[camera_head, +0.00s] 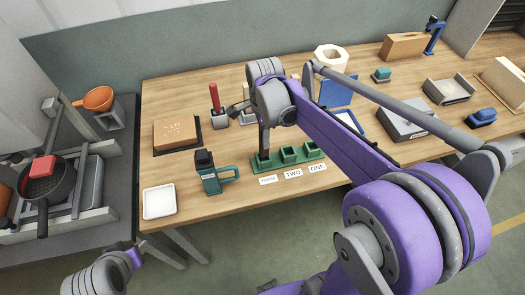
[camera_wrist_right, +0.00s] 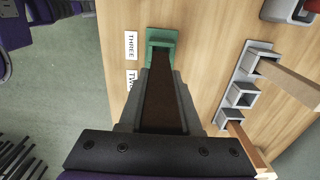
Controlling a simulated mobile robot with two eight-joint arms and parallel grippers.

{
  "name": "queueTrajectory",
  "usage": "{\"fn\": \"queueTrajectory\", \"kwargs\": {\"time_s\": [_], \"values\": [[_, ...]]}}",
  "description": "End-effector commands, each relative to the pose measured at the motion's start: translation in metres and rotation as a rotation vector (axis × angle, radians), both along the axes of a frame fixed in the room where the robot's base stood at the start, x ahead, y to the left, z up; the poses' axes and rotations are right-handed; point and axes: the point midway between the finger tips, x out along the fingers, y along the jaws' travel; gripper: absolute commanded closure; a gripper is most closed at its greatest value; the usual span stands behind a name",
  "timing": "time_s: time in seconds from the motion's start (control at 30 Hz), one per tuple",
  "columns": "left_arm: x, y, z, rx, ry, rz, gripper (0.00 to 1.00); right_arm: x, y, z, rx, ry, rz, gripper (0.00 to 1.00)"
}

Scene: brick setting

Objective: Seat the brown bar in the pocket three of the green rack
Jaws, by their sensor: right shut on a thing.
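The green rack (camera_head: 289,156) stands near the front edge of the table, with three pockets in a row and cards THREE, TWO and ONE before it, left to right. My right gripper (camera_head: 264,148) is above its left end, at pocket three. In the right wrist view, the gripper (camera_wrist_right: 164,85) is shut on the dark brown bar (camera_wrist_right: 165,108). The bar's far end meets the green rack (camera_wrist_right: 162,36) beside the THREE card. The fingers hide much of the bar, and I cannot tell whether its tip is inside the pocket.
A white tray (camera_head: 159,202) lies at the front left. A grey rack (camera_wrist_right: 241,94) with square sockets stands behind the green rack. Bare wood lies between them.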

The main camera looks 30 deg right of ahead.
Motion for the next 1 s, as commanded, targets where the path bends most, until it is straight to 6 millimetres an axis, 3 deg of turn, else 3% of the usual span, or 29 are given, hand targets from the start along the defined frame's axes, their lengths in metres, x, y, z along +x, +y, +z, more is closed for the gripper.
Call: {"fn": "queueTrajectory", "kwargs": {"time_s": [0.37,0.73,0.77,0.9,1.0], "values": [[-0.017,0.0,-0.039,0.0,0.033,0.0,0.5,-0.001,0.0,-0.054,0.0,0.002,0.002,1.0],[-0.017,0.0,-0.039,0.0,0.033,0.0,0.5,0.0,0.0,-0.055,0.0,0.0,0.002,1.0],[-0.017,0.0,-0.04,0.0,0.033,0.0,0.5,0.0,0.0,-0.055,0.0,0.0,0.002,0.66],[-0.017,0.0,-0.039,0.0,0.033,0.0,0.5,0.001,0.0,-0.054,0.0,-0.001,0.002,0.41],[-0.017,0.0,-0.039,0.0,0.033,0.0,0.5,0.001,0.0,-0.054,0.0,-0.001,0.002,0.38]]}}
